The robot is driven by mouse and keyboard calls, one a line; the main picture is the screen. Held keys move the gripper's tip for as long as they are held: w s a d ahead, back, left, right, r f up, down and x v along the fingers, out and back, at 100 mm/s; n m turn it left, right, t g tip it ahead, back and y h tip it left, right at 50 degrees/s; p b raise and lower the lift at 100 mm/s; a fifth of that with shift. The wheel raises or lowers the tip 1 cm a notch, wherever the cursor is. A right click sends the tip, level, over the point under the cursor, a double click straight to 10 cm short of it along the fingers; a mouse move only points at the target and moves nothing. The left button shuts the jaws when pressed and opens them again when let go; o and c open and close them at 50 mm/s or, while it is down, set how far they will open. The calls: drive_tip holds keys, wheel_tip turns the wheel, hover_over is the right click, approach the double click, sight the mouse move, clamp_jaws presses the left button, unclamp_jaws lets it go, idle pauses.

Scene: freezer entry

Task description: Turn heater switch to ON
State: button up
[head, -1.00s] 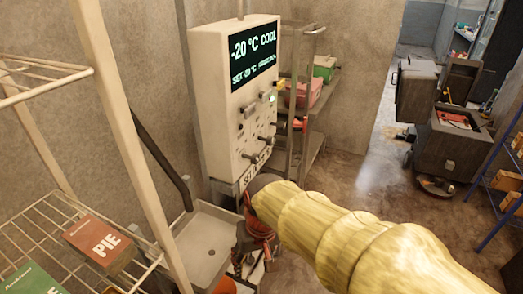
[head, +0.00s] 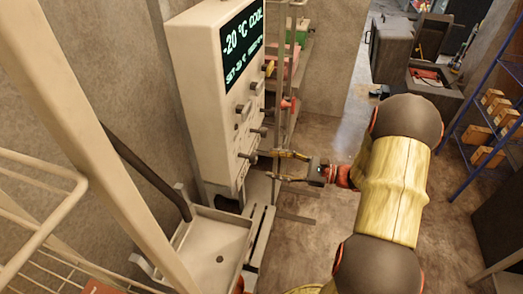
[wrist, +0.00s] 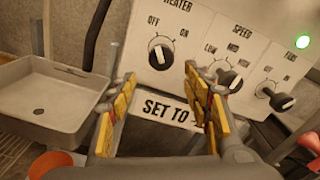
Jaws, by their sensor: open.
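The heater switch (wrist: 161,53) is a round black knob with a pale pointer bar, on the white control panel (wrist: 200,25) in the wrist view. The word OFF is at its upper left and ON at its upper right. The bar stands nearly upright; I cannot tell its exact setting. My gripper (wrist: 160,80) is open and empty, with its yellow-padded fingers on either side of the knob in the picture and apart from it. In the head view my gripper (head: 262,165) reaches toward the lower front of the control box (head: 205,85).
A speed knob (wrist: 230,80) and another knob (wrist: 277,98) sit to the right of the heater switch. A green light (wrist: 303,42) glows on the panel. A sink (head: 215,245) stands below left, and a wire rack (head: 40,220) is close at left.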

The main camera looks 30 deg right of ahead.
sight(253, 158)
drive_tip(key=x, duration=0.2)
drive_tip(key=r+x, duration=0.1)
drive_tip(key=x, duration=0.2)
drive_tip(key=b+x, duration=0.1)
drive_tip(key=x, duration=0.2)
drive_tip(key=shift+s+r, duration=0.1)
drive_tip(key=shift+r, duration=0.05)
drive_tip(key=shift+c, duration=1.1)
drive_tip(key=c, duration=0.9)
drive_tip(key=shift+c, duration=0.2)
